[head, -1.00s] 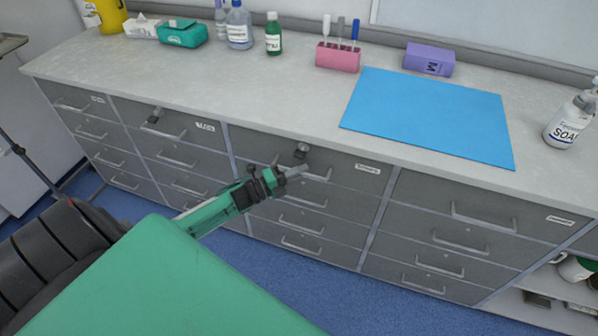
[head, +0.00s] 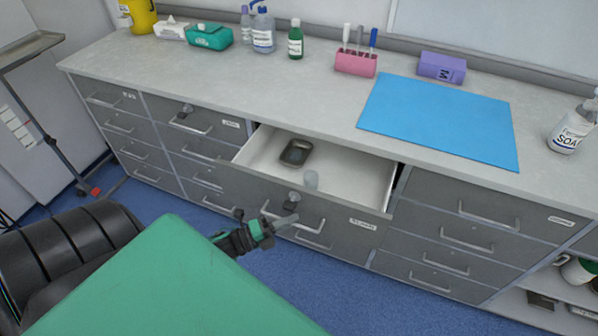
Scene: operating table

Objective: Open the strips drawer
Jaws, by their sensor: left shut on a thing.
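A top drawer (head: 348,222) in the grey cabinet is pulled well out, and its white inside shows. Its label (head: 362,224) is too small to read for sure. My left gripper (head: 287,221) is in front of this drawer, shut on the left part of its metal handle (head: 312,227). A dark lock-like knob (head: 293,201) sits on the drawer front above the gripper. My right gripper is not in view.
The other drawers, such as the top right one (head: 500,205), are closed. The worktop holds a blue mat (head: 440,121), a pink holder (head: 356,64), a purple box (head: 442,67) and bottles. A green-covered surface (head: 170,290) lies close in front; blue floor shows between.

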